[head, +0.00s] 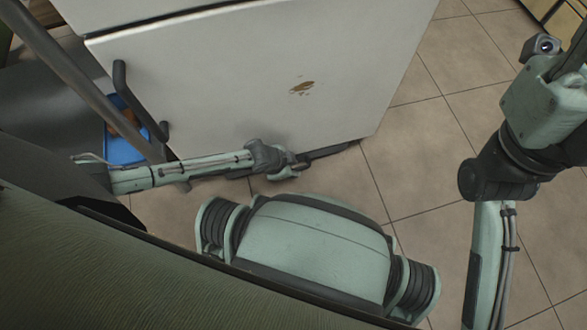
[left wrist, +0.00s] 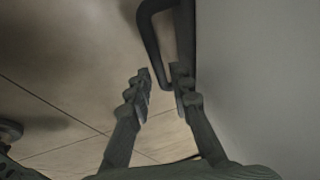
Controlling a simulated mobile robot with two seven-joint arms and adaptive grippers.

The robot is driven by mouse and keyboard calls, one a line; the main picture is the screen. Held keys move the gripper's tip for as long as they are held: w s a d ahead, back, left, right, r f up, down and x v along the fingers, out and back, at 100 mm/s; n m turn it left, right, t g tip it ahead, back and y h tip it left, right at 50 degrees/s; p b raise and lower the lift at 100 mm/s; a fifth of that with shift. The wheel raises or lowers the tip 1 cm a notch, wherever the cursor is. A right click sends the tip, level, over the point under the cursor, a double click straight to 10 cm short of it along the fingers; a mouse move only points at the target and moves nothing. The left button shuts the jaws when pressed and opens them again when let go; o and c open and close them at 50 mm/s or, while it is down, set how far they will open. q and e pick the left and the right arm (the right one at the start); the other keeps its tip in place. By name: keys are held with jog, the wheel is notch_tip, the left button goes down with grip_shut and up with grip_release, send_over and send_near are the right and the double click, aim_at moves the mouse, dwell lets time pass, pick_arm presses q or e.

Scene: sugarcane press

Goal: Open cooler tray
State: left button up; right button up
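The white cooler (head: 270,70) stands in front of me, with a dark curved handle (head: 140,100) at the left of its face and a brown stain. My left gripper (head: 305,158) is low at the cooler's bottom edge, where its fingers blend with a dark strip. In the left wrist view, my left gripper (left wrist: 160,82) is parted and empty, pointing at a dark handle (left wrist: 152,40) on a pale surface. The handle's lower bend is at the fingertips; I cannot tell whether they touch. My right gripper is at the right edge, mostly cut off.
The tiled floor (head: 440,120) is clear to the right of the cooler. A blue tray (head: 122,147) with brown contents shows at the left, behind a grey metal tube (head: 70,70).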

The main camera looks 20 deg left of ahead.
pick_arm(q)
jog(key=shift+w+f, duration=0.15)
jog(key=shift+f, duration=0.2)
jog(key=shift+d, duration=0.1)
grip_shut()
